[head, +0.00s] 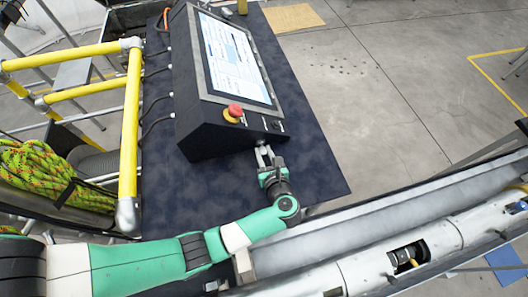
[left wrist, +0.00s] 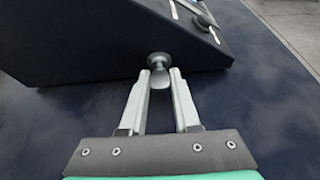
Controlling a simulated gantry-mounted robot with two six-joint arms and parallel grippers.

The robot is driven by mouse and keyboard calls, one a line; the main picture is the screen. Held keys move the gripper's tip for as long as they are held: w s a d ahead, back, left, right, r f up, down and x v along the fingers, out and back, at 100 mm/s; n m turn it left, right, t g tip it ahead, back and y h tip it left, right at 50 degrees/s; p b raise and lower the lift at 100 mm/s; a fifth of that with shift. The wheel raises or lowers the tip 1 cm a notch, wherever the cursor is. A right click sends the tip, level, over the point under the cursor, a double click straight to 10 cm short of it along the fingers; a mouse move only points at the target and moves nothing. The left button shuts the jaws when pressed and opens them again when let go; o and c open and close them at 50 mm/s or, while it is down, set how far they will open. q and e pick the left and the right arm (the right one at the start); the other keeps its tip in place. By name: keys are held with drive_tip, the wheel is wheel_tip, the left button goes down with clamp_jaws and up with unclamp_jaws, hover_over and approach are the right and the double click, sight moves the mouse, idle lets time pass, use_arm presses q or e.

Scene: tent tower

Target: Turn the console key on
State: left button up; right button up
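The black console (head: 190,125) stands on a dark-topped table with its lit screen (head: 228,57) tilted up. A small round grey knob, which looks like the key (left wrist: 159,61), sticks out of the console's near face. My left gripper (head: 263,156) is right at this face. In the left wrist view its two fingers (left wrist: 161,76) stand apart, with the knob's lower part between their tips. Whether they press on it cannot be told. A red button (head: 235,110) on a yellow base and small controls (head: 275,124) sit on the panel. My right gripper is not seen.
Yellow railings (head: 130,120) stand left of the table, with a coil of green-yellow rope (head: 45,170) by them. Black cables (head: 157,122) run along the console's left side. The dark tabletop (head: 305,165) right of the console is clear.

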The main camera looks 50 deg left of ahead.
use_arm(q)
drive_tip(key=shift+o, duration=0.8)
drive_tip(key=v, duration=1.1)
drive_tip(key=shift+s+d+r+p, duration=0.2)
drive_tip(key=shift+d+r+p, duration=0.05)
drive_tip(key=shift+p, duration=0.05)
